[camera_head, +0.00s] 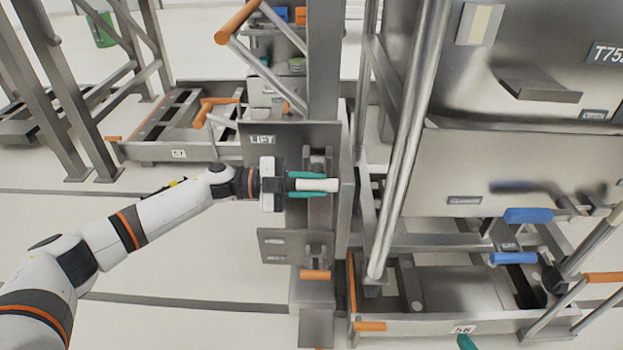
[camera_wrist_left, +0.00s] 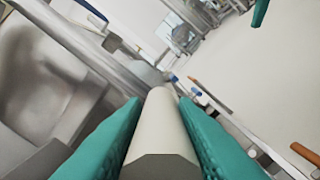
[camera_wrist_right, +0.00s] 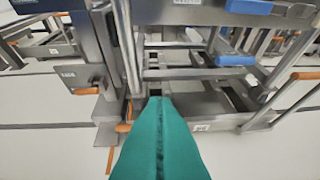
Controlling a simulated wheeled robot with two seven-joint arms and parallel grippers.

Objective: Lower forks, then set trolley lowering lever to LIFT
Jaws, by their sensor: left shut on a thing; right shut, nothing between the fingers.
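A cream lever handle (camera_head: 325,185) stands out from a slotted bracket on the grey column, just below a plate marked LIFT (camera_head: 262,141). My left gripper (camera_head: 306,185) is shut on this handle, with one teal finger above and one below it. In the left wrist view the handle (camera_wrist_left: 160,130) lies between both fingers. A second plate (camera_head: 285,246) lower on the column has small unreadable labels and an orange-tipped lever (camera_head: 315,274). My right gripper (camera_wrist_right: 160,135) is shut and empty; only a teal tip (camera_head: 467,342) shows in the head view. I cannot make out the forks.
A large steel bin (camera_head: 555,150) marked T752 stands at the right, above a trolley frame (camera_head: 440,325) numbered 56 with blue and orange handles. Another low trolley (camera_head: 180,152) is at the back left. A steel frame stands far left. Open floor lies left of the column.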

